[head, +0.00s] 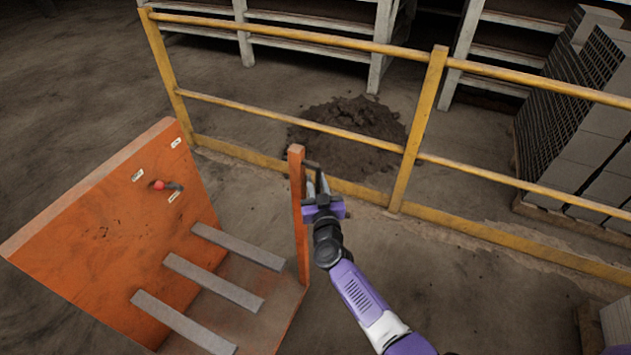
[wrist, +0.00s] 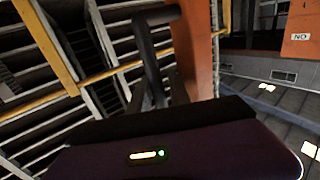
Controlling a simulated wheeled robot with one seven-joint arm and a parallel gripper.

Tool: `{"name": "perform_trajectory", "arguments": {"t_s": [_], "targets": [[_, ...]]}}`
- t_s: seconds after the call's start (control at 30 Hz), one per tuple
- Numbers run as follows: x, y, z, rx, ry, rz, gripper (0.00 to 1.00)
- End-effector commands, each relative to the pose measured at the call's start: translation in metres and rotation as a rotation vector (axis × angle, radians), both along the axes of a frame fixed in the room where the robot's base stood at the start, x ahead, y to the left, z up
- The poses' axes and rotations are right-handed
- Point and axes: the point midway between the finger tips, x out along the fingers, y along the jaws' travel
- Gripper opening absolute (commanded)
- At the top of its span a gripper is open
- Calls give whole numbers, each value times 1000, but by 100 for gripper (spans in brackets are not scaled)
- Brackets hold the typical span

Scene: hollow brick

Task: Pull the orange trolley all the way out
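The orange trolley has a tall panel (head: 110,215) on the left, a low base with grey strips, and a slim upright post (head: 299,220) on the right. A dark bar handle (head: 312,168) is fixed near the top of the post; it also shows in the wrist view (wrist: 152,50), beside the orange post (wrist: 197,60). My gripper (head: 318,184) is at the handle, to the right of the post. Its fingers look closed around the bar, though their tips are partly hidden in both views.
A yellow railing (head: 433,120) runs just behind the trolley and along the right. Beyond it are a dirt pile (head: 355,120), white shelving (head: 381,45) and stacked grey blocks (head: 590,110). The floor in front of the railing, right of the post, is mostly bare.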

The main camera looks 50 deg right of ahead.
Motion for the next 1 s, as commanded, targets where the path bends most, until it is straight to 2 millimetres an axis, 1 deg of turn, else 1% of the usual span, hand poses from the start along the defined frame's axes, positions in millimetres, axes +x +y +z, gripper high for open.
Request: {"name": "perform_trajectory", "arguments": {"t_s": [0.13, 0.4, 0.43, 0.53, 1.0], "targets": [[8, -6, 0, -1, -1, 0, 23], [9, -6, 0, -1, 1, 1, 23], [9, -6, 0, -1, 1, 1, 19], [9, -6, 0, -1, 1, 1, 0], [8, -6, 0, -1, 1, 1, 0]]}}
